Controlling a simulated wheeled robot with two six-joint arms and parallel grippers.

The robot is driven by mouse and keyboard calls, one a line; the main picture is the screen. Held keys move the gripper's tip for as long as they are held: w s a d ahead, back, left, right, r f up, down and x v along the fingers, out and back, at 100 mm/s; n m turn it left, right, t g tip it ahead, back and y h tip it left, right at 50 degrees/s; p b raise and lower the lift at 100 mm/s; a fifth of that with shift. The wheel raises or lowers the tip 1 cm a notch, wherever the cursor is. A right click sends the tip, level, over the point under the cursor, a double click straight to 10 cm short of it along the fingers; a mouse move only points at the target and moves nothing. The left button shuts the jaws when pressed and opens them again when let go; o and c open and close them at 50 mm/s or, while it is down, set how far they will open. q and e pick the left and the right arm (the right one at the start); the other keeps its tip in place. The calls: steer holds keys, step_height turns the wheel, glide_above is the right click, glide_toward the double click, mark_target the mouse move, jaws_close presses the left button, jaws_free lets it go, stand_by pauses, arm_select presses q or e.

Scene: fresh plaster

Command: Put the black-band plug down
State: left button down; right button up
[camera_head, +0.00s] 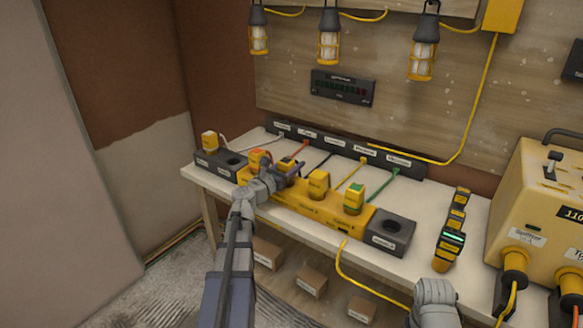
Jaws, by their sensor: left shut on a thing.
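My left gripper (285,176) is over the yellow strip (275,208) on the workbench, shut on a plug (293,168) that it mostly hides. I take this for the black-band plug; its band cannot be made out. A black cord (318,164) runs from the label rail toward it. Whether the plug touches the strip is hidden.
Other plugs stand upright: white-corded (209,142), orange (258,158), yellow (318,183), green-banded (354,198). A labelled dark rail (345,150) runs behind. A yellow-and-black handheld device (452,232) and a big yellow power box (540,215) are at right. Bare bench top (440,190) lies between.

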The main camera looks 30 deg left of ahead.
arm_select(q)
steer(key=shift+f, duration=0.25)
steer(key=shift+c, duration=1.2)
jaws_free()
steer(key=shift+r, duration=0.15)
steer(key=shift+r, duration=0.2)
steer(key=s+a, duration=0.1)
steer(key=s, duration=1.1)
